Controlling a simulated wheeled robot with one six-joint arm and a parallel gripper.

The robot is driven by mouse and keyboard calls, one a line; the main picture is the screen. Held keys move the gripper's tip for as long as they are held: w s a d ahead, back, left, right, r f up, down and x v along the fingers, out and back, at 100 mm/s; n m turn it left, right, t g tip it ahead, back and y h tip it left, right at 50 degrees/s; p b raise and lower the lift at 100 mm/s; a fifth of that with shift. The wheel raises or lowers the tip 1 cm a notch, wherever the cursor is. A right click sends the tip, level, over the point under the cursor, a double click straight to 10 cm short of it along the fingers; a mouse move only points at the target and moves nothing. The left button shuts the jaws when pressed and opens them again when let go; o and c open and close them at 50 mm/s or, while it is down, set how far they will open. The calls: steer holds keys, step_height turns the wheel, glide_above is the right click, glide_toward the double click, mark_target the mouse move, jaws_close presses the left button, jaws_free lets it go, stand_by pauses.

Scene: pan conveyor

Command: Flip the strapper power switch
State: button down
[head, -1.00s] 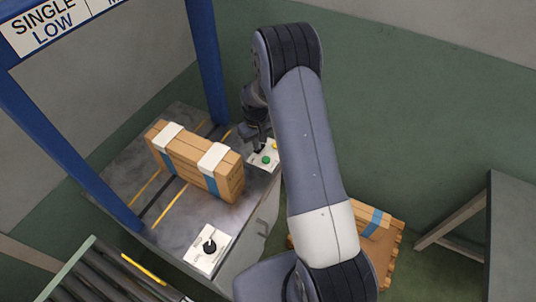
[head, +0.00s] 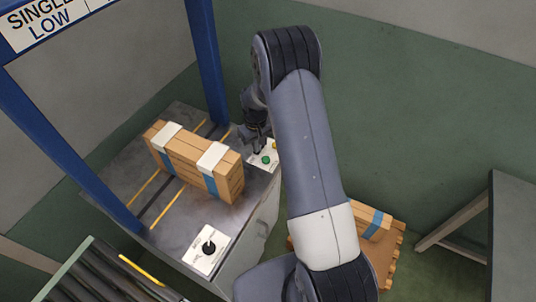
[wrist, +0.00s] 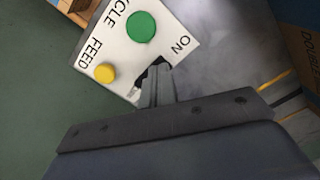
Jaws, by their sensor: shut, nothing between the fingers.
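The strapper's control plate (head: 273,152) is white, at the back right edge of the strapper table (head: 180,238). In the wrist view the plate (wrist: 122,52) carries a green button (wrist: 141,27) marked CYCLE, a yellow button (wrist: 104,73) marked FEED, and the word ON. A dark switch (wrist: 147,76) beside ON is mostly hidden behind my fingertips. My gripper (wrist: 157,80) is shut and empty, its tips at this switch. I cannot tell whether they touch it or which way it is set. In the head view my gripper (head: 257,146) is over the plate's left part.
A strapped stack of cardboard (head: 197,162) lies on the table left of my gripper. A blue frame post (head: 207,65) rises behind. A black knob on a white plate (head: 207,249) is at the table's front. A pallet with a strapped bundle (head: 372,222) stands right.

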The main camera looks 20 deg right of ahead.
steer(key=shift+r+p, duration=1.75)
steer(key=shift+r, duration=1.7)
steer(key=shift+f, duration=0.1)
